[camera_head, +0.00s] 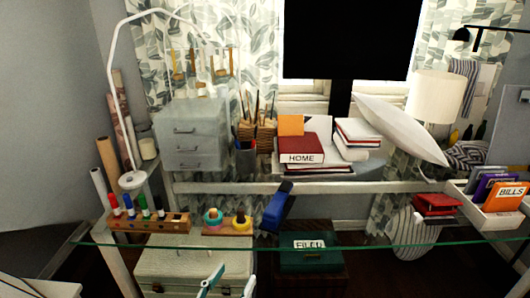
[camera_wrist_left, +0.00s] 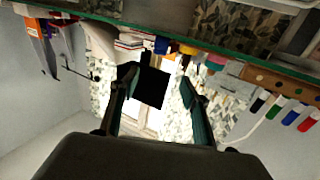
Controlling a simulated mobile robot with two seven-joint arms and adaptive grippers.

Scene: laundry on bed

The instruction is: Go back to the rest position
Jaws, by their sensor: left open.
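My left gripper (camera_head: 231,283) shows at the bottom of the head view, below the front edge of the glass desk (camera_head: 380,247). Only its teal fingertips are seen there. In the left wrist view my left gripper (camera_wrist_left: 158,88) has its two fingers spread wide with nothing between them. The wrist picture looks upside down, with the green desk edge (camera_wrist_left: 180,47) along its top. My right gripper is in neither view.
On the desk are a wooden marker holder (camera_head: 150,223), tape rolls on a holder (camera_head: 228,224), a blue stapler (camera_head: 276,208), books (camera_head: 303,149) and a bills tray (camera_head: 492,218). A pale case (camera_head: 190,262) and a green file box (camera_head: 311,252) sit under it.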

